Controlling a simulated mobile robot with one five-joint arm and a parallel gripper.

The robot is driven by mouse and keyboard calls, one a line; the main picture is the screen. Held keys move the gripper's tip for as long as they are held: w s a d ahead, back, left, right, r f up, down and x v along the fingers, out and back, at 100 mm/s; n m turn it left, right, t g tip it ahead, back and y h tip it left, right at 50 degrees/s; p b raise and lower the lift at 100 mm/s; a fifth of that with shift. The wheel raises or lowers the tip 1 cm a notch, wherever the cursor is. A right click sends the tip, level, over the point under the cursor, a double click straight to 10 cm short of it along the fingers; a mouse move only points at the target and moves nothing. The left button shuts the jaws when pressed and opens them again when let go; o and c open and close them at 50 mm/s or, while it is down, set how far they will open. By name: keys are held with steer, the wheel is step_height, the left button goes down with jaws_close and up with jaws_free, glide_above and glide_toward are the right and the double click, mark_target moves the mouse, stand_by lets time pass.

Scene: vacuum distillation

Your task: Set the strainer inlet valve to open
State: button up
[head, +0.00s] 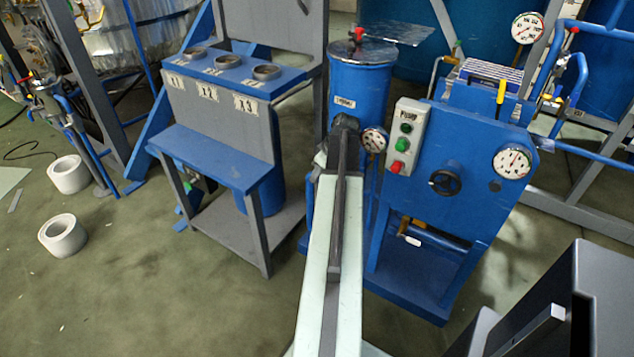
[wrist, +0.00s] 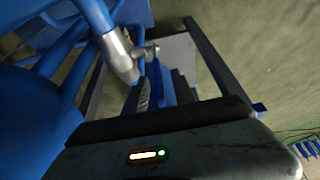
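In the wrist view a silver valve body (wrist: 122,58) sits on blue pipework, with a short stem to its right and a blue lever (wrist: 158,82) hanging from it. No label shows there, so I cannot tell whether it is the strainer inlet valve. My gripper (wrist: 161,84) has its dark fingers on either side of the lever, very close to it. I cannot tell whether they touch or grip it. In the head view my arm reaches towards the blue cylinder (head: 358,90); the gripper and this valve are hidden there.
The blue pump stand (head: 447,215) has a grey control box (head: 404,135), gauges and a black handwheel (head: 445,183). A blue bench (head: 212,160) with numbered cups stands left of my arm. White rings (head: 63,237) lie on the floor at left, where there is open room.

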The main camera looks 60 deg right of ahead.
steer(key=shift+f, duration=0.1)
jaws_close()
stand_by(1.4)
